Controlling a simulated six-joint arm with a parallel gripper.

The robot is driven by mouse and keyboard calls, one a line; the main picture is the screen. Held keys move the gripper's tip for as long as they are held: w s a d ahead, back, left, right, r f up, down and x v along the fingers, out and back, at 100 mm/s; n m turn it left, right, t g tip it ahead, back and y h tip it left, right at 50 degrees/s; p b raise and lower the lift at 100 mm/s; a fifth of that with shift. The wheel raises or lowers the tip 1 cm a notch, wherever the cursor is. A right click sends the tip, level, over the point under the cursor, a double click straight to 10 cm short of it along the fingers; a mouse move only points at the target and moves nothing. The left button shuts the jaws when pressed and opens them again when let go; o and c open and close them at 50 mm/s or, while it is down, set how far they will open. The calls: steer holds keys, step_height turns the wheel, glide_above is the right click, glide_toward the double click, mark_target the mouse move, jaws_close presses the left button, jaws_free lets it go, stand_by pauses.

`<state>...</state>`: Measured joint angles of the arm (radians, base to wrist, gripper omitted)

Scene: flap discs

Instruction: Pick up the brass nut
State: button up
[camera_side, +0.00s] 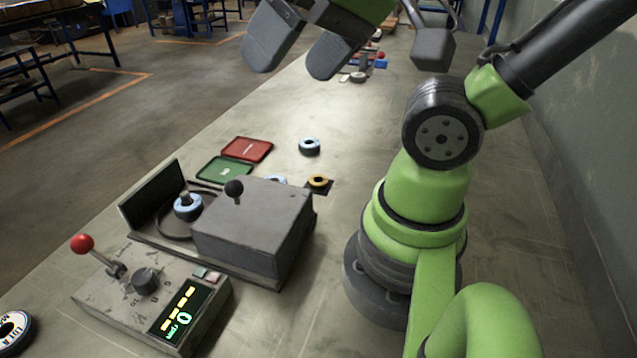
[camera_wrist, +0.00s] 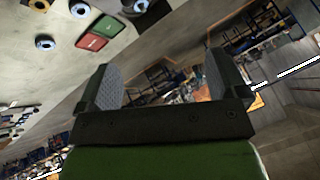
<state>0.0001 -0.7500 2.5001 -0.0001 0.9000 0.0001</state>
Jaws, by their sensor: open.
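The brass nut (camera_side: 318,181) is a small yellow ring lying on a dark square pad (camera_side: 328,188), just behind the grey machine block in the side view. In the wrist view a small yellow ring on a dark patch, likely the nut (camera_wrist: 39,4), is cut by the top edge. My gripper (camera_side: 290,68) is high above the bench at the top of the side view, well away from the nut. Its two grey fingers are spread, with nothing between them; they also show apart in the wrist view (camera_wrist: 160,75).
A grey machine (camera_side: 255,225) with a lever and a disc on its spindle (camera_side: 187,206) stands beside the nut. A control box (camera_side: 150,295) is in front. Red (camera_side: 247,149) and green (camera_side: 222,169) trays and a loose disc (camera_side: 309,146) lie behind.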

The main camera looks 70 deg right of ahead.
steer(key=shift+c, duration=1.1)
